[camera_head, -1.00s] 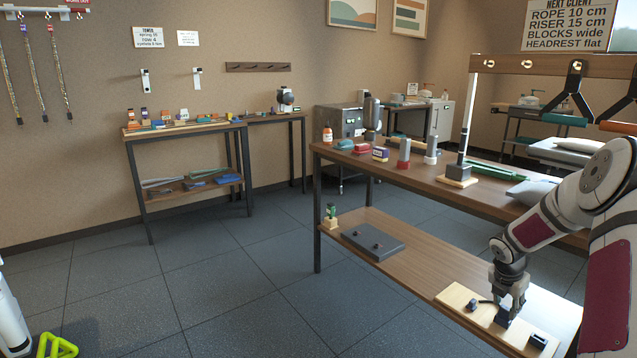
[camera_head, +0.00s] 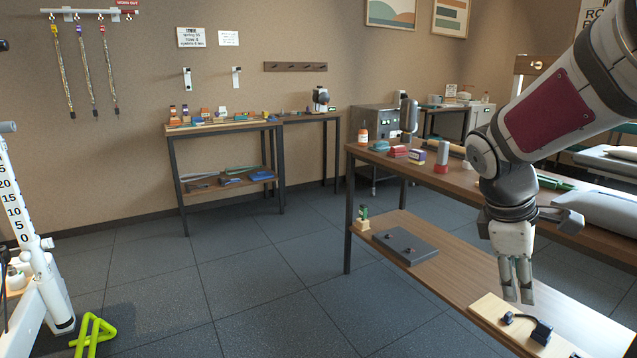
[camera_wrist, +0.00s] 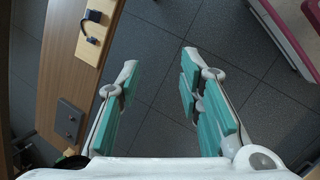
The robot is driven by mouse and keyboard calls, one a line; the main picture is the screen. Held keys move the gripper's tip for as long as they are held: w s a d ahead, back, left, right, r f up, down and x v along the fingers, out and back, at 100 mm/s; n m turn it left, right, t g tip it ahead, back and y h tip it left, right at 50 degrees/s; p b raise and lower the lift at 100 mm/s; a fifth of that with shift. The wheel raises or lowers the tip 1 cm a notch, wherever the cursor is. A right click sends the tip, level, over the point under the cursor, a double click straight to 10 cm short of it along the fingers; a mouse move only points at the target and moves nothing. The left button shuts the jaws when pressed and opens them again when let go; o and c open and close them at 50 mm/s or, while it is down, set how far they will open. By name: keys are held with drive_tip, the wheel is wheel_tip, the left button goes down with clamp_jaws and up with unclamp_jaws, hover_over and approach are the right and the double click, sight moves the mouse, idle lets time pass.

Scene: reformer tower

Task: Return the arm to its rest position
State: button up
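My arm is bent and raised at the upper right of the head view. The wooden board (camera_head: 488,309) carries a dark clamp-like fitting (camera_head: 541,331); the board also shows at the upper left of the wrist view (camera_wrist: 97,47).
The long table's low shelf (camera_head: 455,280) holds a grey plate (camera_head: 405,245) and a small green item (camera_head: 363,216). Bottles and boxes stand on the tabletop (camera_head: 375,158). A white frame with a scale (camera_head: 22,215) and a green stand (camera_head: 92,335) are at left. Floor between is clear.

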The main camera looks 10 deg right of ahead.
drive_tip(key=s+a+m+y, duration=0.2)
drive_tip(key=s+a+m, duration=0.3)
drive_tip(key=s+a, duration=0.55)
drive_tip(key=s+a+m+y, duration=0.2)
drive_tip(key=s+a+m, duration=0.2)
drive_tip(key=s+a, duration=0.7)
wheel_tip(320, 180, up, 36)
drive_tip(key=s+d+t+p, duration=0.2)
drive_tip(key=d+t+p, duration=0.1)
drive_tip(key=p, duration=3.1)
drive_tip(key=shift+s+r+t+y, duration=0.15)
drive_tip(key=shift+s+t+y, duration=0.2)
drive_tip(key=shift+t, duration=0.25)
